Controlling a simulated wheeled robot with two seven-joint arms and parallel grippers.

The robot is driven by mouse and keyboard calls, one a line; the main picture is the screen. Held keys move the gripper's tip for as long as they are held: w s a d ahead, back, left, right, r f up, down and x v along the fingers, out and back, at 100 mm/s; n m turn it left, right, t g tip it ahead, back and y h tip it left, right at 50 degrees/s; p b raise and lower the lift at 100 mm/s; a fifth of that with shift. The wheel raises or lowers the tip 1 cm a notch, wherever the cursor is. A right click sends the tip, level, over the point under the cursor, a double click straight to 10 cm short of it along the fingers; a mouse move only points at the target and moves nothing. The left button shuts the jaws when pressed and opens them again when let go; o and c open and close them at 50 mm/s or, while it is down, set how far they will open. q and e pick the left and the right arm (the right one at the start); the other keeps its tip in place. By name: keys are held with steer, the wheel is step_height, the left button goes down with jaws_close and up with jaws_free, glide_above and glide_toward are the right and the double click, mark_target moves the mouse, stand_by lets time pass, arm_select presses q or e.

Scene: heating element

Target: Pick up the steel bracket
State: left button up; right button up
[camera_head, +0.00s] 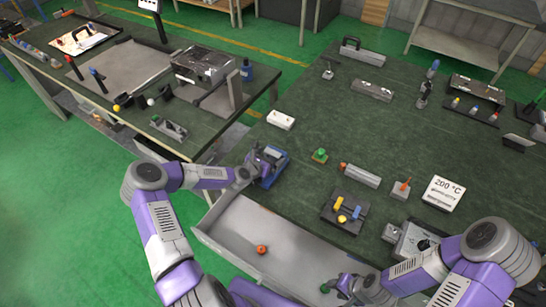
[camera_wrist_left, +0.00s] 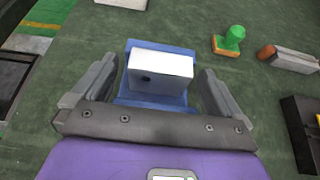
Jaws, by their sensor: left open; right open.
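A pale metal block with a dark hole, which looks like the steel bracket (camera_wrist_left: 160,70), sits on a blue base (camera_wrist_left: 133,98) in the left wrist view. In the head view the blue base (camera_head: 277,172) stands near the table's left edge, and my left gripper largely hides the block. My left gripper (camera_wrist_left: 160,82) is open, with one finger on each side of the block and a visible gap on both sides. It also shows in the head view (camera_head: 264,160). My right gripper (camera_head: 337,286) is open over the front drawer, beside a green knob (camera_head: 325,288).
A grey open drawer (camera_head: 225,222) holds an orange-red part (camera_head: 262,250). A white block (camera_head: 281,120) lies behind the blue base; a green-topped part (camera_head: 320,156) and a grey bar (camera_head: 361,175) stand to its right. A dark tray (camera_head: 342,213) sits farther front.

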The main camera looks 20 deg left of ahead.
arm_select(q)
steer(key=shift+w+f, duration=0.1)
steer(key=shift+w, duration=0.1)
steer(key=shift+c, duration=0.5)
steer(key=c, duration=1.1)
steer(key=shift+c, duration=0.2)
